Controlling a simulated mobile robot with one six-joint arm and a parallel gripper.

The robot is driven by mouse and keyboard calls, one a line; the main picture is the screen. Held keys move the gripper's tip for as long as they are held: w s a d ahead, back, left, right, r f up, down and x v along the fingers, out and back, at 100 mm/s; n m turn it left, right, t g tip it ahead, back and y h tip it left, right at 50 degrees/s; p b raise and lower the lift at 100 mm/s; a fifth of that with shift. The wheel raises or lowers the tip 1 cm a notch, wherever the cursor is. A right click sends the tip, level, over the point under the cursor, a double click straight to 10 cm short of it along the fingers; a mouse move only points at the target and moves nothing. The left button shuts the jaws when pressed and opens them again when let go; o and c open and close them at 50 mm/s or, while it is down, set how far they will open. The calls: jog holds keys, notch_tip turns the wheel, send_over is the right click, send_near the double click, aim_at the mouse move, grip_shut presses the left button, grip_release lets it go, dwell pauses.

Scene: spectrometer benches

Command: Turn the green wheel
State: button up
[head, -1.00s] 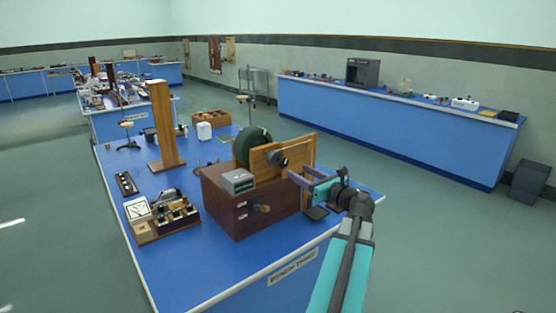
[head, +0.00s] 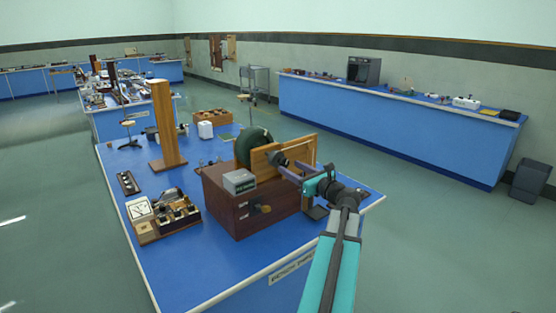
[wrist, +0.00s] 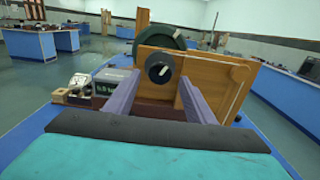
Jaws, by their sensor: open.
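The dark green wheel (head: 254,147) stands upright behind a wooden panel on a dark wooden box (head: 240,212). In the wrist view the wheel (wrist: 160,35) rises above the panel, and its lower part is hidden. A round black knob (head: 279,158) sits on the panel's near face; in the wrist view the knob (wrist: 160,69) has a pale mark across its centre. My gripper (head: 286,170) is open and empty. Its two fingers point at the panel, and in the wrist view the knob lies ahead, above and between the fingertips. I cannot tell whether a finger touches anything.
A small grey box (head: 239,181) sits on the wooden box. A meter board (head: 163,216) and a tall wooden post (head: 165,125) stand on the left of the blue bench (head: 190,275). A long blue bench (head: 390,125) runs along the back wall, with clear floor between.

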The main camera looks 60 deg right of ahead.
jog(key=p+x, duration=0.2)
jog(key=x, duration=0.7)
jog(key=shift+f, duration=0.1)
grip_shut()
